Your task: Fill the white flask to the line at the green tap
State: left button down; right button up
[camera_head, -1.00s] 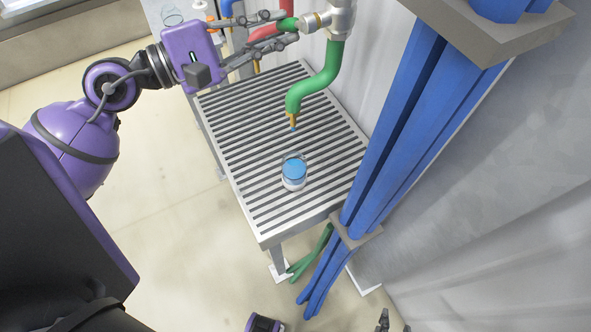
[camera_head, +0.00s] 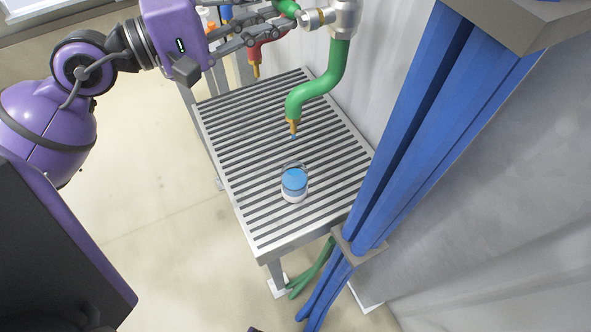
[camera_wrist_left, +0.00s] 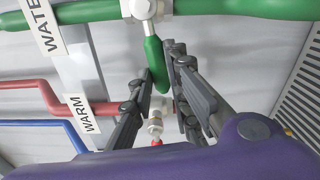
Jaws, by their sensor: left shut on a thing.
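The green tap (camera_head: 322,92) hangs over the grated table, its brass nozzle pointing down. A small blue spot (camera_head: 293,137) shows just under the nozzle; I cannot tell whether it is running water. The white flask (camera_head: 294,198) stands upright on the grate, roughly below the nozzle and apart from it. Blue shows in its upper part; the fill line is too small to make out. My left gripper (camera_head: 285,17) is shut on the green tap's handle (camera_head: 288,7). The handle also shows between the fingers in the left wrist view (camera_wrist_left: 157,66). My right gripper is out of view.
The grated table (camera_head: 262,247) is otherwise clear around the flask. Thick blue pipes (camera_head: 412,130) stand at its right, close to the wall. A red tap (camera_head: 254,54) hangs behind my left fingers. A WARM label (camera_wrist_left: 87,115) marks a red pipe.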

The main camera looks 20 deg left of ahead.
pick_arm(q)
jog(key=shift+r, duration=0.1)
jog(key=shift+s+a+r+m+b, duration=0.15)
jog(key=shift+r+m+b, duration=0.45)
jog(key=shift+m+b, duration=0.3)
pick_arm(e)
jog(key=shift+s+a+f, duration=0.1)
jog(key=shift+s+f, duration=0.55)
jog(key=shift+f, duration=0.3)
pick_arm(q)
jog(key=c, duration=1.6)
grip_release()
